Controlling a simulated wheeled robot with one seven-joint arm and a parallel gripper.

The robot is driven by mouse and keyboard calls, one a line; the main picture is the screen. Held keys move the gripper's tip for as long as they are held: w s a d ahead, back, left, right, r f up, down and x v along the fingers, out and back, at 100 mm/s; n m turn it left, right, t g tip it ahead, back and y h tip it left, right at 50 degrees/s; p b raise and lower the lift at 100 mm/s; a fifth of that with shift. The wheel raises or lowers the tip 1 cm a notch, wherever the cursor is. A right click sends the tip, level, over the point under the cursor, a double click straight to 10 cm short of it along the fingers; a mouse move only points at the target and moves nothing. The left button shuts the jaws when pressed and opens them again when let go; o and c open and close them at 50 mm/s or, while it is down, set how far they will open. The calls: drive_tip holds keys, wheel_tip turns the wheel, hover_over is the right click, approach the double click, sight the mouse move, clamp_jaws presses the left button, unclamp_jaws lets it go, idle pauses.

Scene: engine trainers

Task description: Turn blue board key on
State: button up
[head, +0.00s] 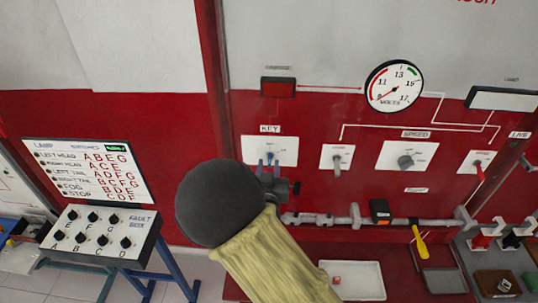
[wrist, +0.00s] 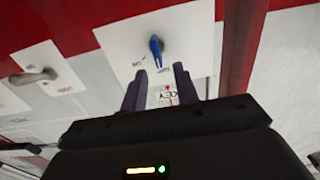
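The blue key (wrist: 155,46) stands on a white plate (wrist: 120,40) in the wrist view, which sees the panel upside down. Small labels flank the key, too blurred to read surely. In the head view the key (head: 270,157) shows under the KEY label, on its white plate (head: 287,150) on the red board. My gripper (wrist: 160,76) is open, its two dark fingers apart with nothing between them, just short of the key and roughly in line with it. In the head view my arm hides much of the gripper (head: 269,168).
Right of the key plate are a grey lever switch (head: 337,160), a speed knob (head: 405,161) and a red-handled switch (head: 479,172). A grey rail (head: 330,219) runs below. A lamp panel and fault box (head: 95,238) stand at left.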

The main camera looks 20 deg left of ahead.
sight(269, 159)
drive_tip(key=shift+p+x, duration=0.4)
drive_tip(key=shift+x, duration=1.1)
clamp_jaws()
